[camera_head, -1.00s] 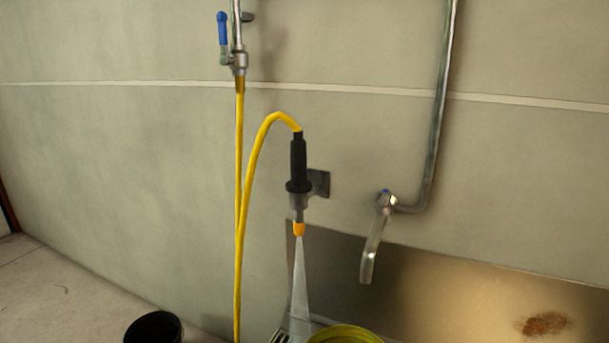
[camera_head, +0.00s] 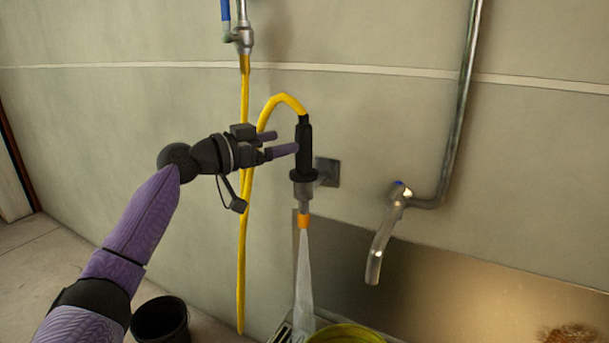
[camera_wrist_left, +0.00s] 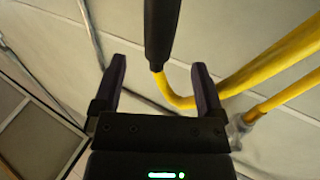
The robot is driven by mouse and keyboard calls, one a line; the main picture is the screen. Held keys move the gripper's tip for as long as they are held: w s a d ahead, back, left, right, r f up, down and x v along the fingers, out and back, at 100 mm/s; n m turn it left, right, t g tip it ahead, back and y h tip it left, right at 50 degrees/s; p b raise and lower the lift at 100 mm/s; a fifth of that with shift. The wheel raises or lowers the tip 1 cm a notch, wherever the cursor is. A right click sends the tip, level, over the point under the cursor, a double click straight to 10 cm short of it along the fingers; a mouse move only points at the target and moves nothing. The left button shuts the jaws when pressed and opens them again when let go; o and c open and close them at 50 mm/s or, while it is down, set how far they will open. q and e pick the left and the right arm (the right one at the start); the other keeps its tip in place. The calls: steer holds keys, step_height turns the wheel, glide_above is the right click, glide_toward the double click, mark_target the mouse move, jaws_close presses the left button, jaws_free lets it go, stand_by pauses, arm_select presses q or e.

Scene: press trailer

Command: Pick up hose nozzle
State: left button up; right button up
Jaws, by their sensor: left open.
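The hose nozzle (camera_head: 304,150) has a black grip, a grey body and an orange tip. It hangs upright at a dark wall bracket, with a pale jet of water coming down from the tip. A yellow hose (camera_head: 287,99) joins its top. My left gripper (camera_head: 283,143) is open, just left of the black grip in the head view. In the left wrist view the black grip (camera_wrist_left: 160,35) lies ahead, roughly between the lines of my two open fingers (camera_wrist_left: 160,68). I cannot tell if a finger touches it. My right gripper is not in view.
A wall bracket (camera_head: 328,172) is right of the nozzle. A metal faucet (camera_head: 384,235) hangs further right. A valve (camera_head: 243,38) is above. A black bucket (camera_head: 162,322) stands lower left, and a yellow-green round container (camera_head: 346,335) is below the jet.

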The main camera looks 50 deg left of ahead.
mark_target(311, 137)
arm_select(q)
steer(key=shift+w+d+f+b, duration=0.1)
steer(key=shift+w+d+b, duration=0.15)
steer(key=shift+w, duration=1.05)
steer(key=shift+w+d+f+b, duration=0.1)
steer(key=shift+w+d+b, duration=0.15)
steer(key=shift+w, duration=1.05)
steer(key=shift+w+d+f+b, duration=0.15)
steer(key=shift+w+d, duration=0.1)
steer(key=shift+w, duration=1.05)
steer(key=shift+r, duration=0.15)
jaws_close()
